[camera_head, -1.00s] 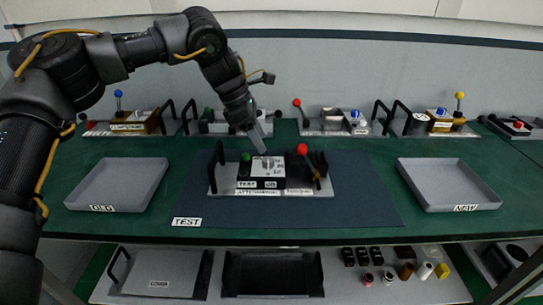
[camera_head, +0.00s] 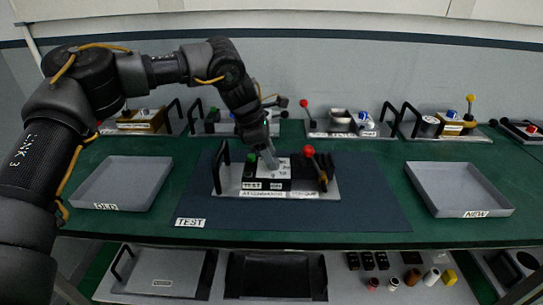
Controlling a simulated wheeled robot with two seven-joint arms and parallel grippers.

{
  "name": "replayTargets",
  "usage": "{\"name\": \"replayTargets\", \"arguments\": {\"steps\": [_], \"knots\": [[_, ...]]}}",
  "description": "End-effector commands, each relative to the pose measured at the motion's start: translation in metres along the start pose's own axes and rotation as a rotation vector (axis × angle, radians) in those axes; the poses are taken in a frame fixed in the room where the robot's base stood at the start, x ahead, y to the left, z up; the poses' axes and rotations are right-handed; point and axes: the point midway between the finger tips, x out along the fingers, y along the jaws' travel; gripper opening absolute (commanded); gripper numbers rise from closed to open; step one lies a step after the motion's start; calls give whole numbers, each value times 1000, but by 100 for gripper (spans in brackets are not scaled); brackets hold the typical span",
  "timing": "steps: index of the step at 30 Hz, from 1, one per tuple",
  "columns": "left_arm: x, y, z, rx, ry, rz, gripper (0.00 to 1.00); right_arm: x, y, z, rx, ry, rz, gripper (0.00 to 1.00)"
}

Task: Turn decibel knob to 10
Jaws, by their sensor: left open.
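The generator unit (camera_head: 232,184) sits on the blue test mat (camera_head: 360,205). It has a black handle on its left, a green knob (camera_head: 251,157), a white-topped box with dark markings, and a red ball (camera_head: 308,151) at its right. My left gripper (camera_head: 271,163) points down at the top of the white-topped box, between the green knob and the red ball. Its fingertips hide the middle of that top, so the decibel knob cannot be made out there. Whether the fingers touch it cannot be told. My right gripper is not in view.
A grey tray marked OLD (camera_head: 90,196) lies left and one marked NEW (camera_head: 425,201) right. Similar handled units (camera_head: 345,134) line the table's back edge. A lower shelf holds a grey cover (camera_head: 165,272) and several small parts. The mat's right part is clear.

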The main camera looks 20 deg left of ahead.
Motion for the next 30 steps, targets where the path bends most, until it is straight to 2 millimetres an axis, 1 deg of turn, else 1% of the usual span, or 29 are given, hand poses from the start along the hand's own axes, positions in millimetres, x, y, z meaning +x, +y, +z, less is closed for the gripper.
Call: {"name": "replayTargets", "arguments": {"steps": [3,5,13,14,21,24,30], "knots": [[9,0,0,0,0,0,52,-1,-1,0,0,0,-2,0],[11,0,0,0,0,-1,52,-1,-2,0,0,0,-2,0],[12,0,0,0,-1,0,52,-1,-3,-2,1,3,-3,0],[12,0,0,1,-1,0,49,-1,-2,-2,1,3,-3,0],[12,0,0,1,-1,0,18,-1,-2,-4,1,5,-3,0],[12,0,0,1,-1,0,7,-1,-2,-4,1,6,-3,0],[12,0,0,-15,-1,7,7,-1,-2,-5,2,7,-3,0]]}}
